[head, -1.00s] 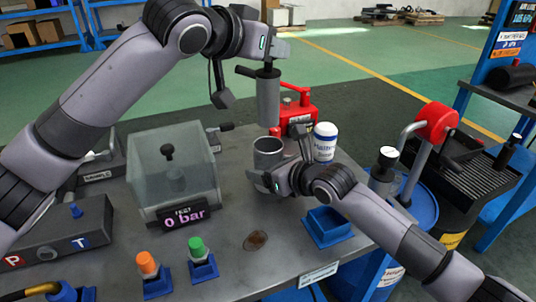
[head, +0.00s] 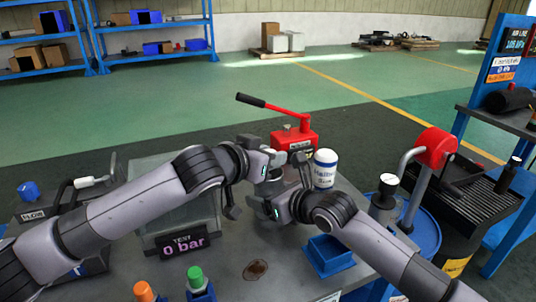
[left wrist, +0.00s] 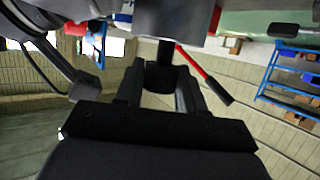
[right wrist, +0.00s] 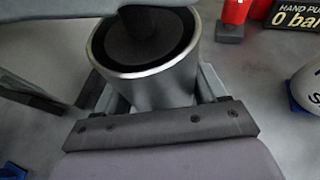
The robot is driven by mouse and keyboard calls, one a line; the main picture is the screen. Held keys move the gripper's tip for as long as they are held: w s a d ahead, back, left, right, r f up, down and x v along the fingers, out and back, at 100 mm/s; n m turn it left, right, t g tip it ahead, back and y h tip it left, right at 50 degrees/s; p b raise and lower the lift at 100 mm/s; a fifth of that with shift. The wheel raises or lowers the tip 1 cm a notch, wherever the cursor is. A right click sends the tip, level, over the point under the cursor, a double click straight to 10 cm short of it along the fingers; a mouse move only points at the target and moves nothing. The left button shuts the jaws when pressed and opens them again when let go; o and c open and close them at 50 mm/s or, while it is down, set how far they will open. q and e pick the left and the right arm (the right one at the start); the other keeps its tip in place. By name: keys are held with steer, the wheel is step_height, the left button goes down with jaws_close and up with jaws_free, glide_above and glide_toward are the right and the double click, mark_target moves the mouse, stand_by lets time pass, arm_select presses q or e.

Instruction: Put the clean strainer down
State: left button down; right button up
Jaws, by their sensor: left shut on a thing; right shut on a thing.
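My left gripper (head: 276,166) is above the bench, shut on the strainer's black handle, which shows between the fingers in the left wrist view (left wrist: 165,77). My right gripper (head: 268,204) is just below it, shut on a grey metal cup with a bright rim (right wrist: 160,84). In the right wrist view, a dark round top with a stem (right wrist: 140,40), apparently the strainer's, sits inside the cup mouth. The strainer's grey body is hidden, and my arms cover the cup in the head view.
A red hand pump (head: 295,138) stands behind the grippers, a white bottle (head: 324,170) just right. A blue square tray (head: 329,256) is at front right. A clear box with a "0 bar" display (head: 182,244) is left. Orange (head: 144,291) and green (head: 195,277) plugs stand in front.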

arm_select(q)
steer(key=c, duration=0.7)
jaws_free()
steer(key=shift+f, duration=0.1)
steer(key=shift+r, duration=0.2)
steer(key=shift+v, duration=3.8)
arm_select(e)
steer(key=o, duration=1.3)
